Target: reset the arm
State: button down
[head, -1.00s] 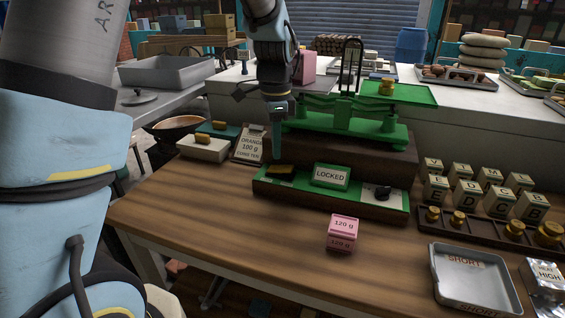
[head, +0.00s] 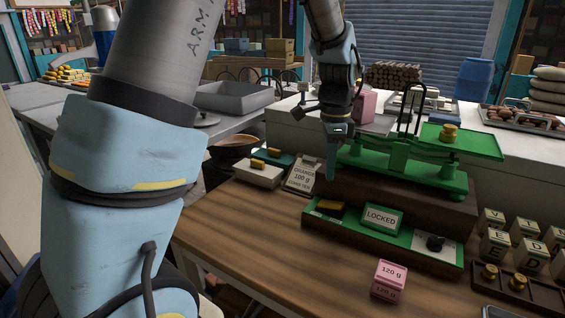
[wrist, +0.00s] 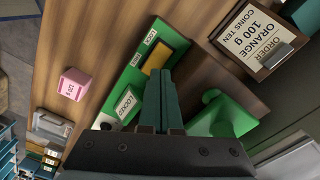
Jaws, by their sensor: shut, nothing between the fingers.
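My gripper (head: 331,163) is shut and empty. In the head view it points down just above the left end of a green panel (head: 408,240) in front of the balance scale. In the wrist view my gripper (wrist: 166,75) has its fingers together, over the panel near its yellow block (wrist: 158,58). The panel bears a "LOCKED" sign (head: 381,218) and a dark knob (head: 435,243). I cannot tell whether the fingertips touch anything.
The green balance scale (head: 400,165) stands right behind the gripper. A pink 120 g block (head: 389,281) sits in front on the table (head: 270,240). An "ORANGE 100 g" card (head: 302,176) is to the left. Lettered blocks (head: 495,243) stand at the right. The front-left table is clear.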

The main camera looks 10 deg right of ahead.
jog(key=s+a+f+n, duration=0.1)
jog(key=s+a+n, duration=0.1)
jog(key=a+n, duration=0.7)
jog(key=s+a+f+n+t, duration=0.1)
jog(key=a+n, duration=0.9)
jog(key=a, duration=1.1)
jog(key=shift+s+f+t+b, duration=0.3)
jog(key=shift+s+f+b, duration=0.1)
jog(key=shift+s+b, duration=0.1)
